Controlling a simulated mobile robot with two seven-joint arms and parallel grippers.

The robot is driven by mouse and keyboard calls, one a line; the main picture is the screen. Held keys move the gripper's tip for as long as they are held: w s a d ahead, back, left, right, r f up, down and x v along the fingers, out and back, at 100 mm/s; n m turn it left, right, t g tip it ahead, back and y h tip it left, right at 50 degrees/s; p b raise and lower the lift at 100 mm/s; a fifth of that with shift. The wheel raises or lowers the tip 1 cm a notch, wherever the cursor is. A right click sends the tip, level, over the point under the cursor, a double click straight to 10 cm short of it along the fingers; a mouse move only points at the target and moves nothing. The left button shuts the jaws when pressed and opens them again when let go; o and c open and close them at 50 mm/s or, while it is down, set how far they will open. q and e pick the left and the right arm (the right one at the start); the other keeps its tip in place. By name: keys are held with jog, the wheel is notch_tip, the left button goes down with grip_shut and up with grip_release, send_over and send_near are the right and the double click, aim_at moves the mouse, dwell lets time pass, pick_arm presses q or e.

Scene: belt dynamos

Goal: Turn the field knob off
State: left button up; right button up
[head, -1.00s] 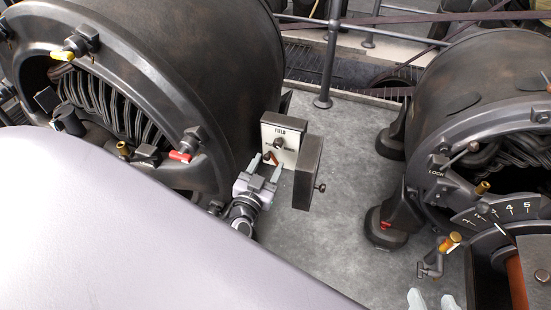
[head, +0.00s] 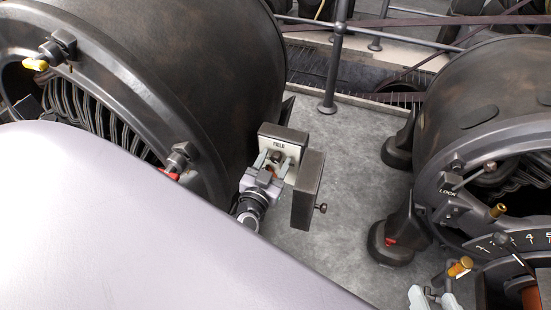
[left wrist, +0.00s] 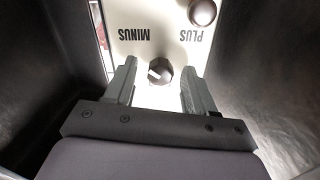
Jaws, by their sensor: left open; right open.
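The field box is a cream panel (head: 290,150) marked FIELD, beside the big left dynamo. In the left wrist view the panel is upside down, with MINUS and PLUS lettering. The dark round field knob (left wrist: 160,73) has a white pointer mark. My left gripper (head: 271,157) is at the panel, open. In the left wrist view its fingers (left wrist: 158,70) stand on either side of the knob, with small gaps showing. My right gripper (head: 434,296) is open at the lower right, partly cut off.
The open box door (head: 307,190) juts out just right of my left gripper. The left dynamo (head: 200,75) rises close on the left. Another dynamo (head: 485,95) stands at right, with a brass-tipped handle (head: 460,266) near my right gripper. Grey floor (head: 345,160) lies clear between.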

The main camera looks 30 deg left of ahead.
pick_arm(q)
jog(key=shift+c, duration=0.4)
grip_shut()
